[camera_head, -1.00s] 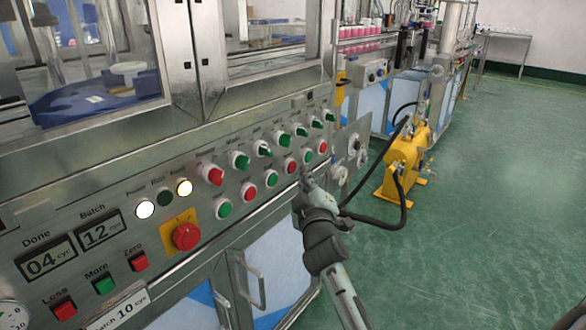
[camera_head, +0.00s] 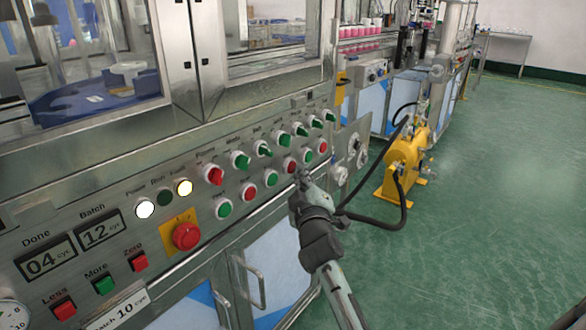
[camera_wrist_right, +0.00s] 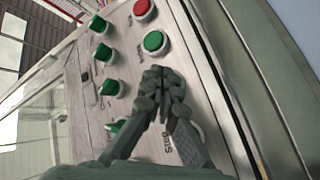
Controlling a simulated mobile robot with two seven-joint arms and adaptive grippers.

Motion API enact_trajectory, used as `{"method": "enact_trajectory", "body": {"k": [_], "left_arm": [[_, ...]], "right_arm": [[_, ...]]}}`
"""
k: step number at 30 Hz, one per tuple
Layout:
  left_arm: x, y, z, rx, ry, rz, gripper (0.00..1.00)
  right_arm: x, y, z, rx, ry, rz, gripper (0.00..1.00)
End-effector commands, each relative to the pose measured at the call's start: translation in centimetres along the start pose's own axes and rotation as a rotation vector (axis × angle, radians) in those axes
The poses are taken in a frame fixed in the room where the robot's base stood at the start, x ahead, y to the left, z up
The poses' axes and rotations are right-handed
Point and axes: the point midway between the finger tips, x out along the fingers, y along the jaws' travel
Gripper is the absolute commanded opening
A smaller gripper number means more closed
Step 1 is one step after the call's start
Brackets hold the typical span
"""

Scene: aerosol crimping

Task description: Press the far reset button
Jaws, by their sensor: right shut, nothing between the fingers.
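The lower row of round push buttons runs along the steel control panel. At its far end are a red button (camera_head: 321,146) and a green button (camera_head: 307,156), with another red button (camera_head: 289,165) nearer. The labels are too small to read, so I cannot tell which is the far reset button. My right gripper (camera_head: 303,174) is shut and empty, its tips just below the green and nearer red buttons in the picture. In the right wrist view, the shut fingertips (camera_wrist_right: 163,72) are near a green button (camera_wrist_right: 155,42), with a red button (camera_wrist_right: 143,10) beyond. Contact cannot be told. My left gripper is not in view.
An upper row of knobs, including a green knob (camera_head: 301,130), sits above the buttons. A red emergency stop (camera_head: 186,236) is nearer. A yellow machine (camera_head: 404,162) with a black hose stands right of the panel. Green floor (camera_head: 480,220) is open at right.

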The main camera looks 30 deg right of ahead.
Motion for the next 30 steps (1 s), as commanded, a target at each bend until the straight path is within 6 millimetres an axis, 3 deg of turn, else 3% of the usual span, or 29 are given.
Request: {"method": "enact_trajectory", "body": {"k": [30], "left_arm": [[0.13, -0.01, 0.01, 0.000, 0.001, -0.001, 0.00]], "right_arm": [[0.58, -0.46, -0.43, 0.000, 0.000, 0.000, 0.00]]}}
